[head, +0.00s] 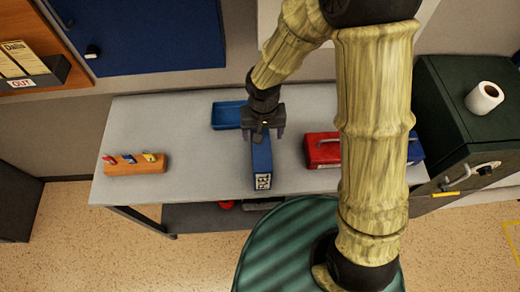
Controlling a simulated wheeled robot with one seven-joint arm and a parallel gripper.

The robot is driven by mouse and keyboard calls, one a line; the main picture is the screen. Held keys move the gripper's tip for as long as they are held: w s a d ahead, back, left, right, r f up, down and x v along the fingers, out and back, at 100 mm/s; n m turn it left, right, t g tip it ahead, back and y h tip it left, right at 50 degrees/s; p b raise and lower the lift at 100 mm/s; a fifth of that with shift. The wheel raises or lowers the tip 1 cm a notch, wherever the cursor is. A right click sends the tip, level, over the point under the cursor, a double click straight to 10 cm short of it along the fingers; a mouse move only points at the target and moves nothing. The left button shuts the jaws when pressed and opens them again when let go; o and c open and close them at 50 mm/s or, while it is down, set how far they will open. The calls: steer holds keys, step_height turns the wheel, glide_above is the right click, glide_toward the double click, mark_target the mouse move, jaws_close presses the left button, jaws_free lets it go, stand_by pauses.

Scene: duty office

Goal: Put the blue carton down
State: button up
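The blue carton (262,160) is at the middle of the grey table, with a white printed label at its near end. My gripper (264,134) is right over the far end of the carton, with a dark finger on each side. I cannot tell whether the fingers press on the carton or stand a little apart from it. I also cannot tell whether the carton's underside touches the table (205,170). The gripper's body hides the carton's far end.
A blue tray (226,115) lies just behind and left of the carton. A red box (320,150) is to the right, partly behind my arm. A wooden block with coloured pieces (135,165) stands at the left. A dark green cabinet (450,115) carries a white roll (484,97).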

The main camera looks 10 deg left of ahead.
steer(key=shift+f, duration=0.3)
steer(key=f, duration=0.1)
steer(key=f+p, duration=0.1)
steer(key=f, duration=0.1)
steer(key=f+p, duration=0.1)
steer(key=f, duration=0.1)
steer(key=shift+s+a+f, duration=0.1)
steer(key=shift+s+a, duration=0.05)
steer(key=shift+a, duration=0.15)
stand_by(0.4)
jaws_close()
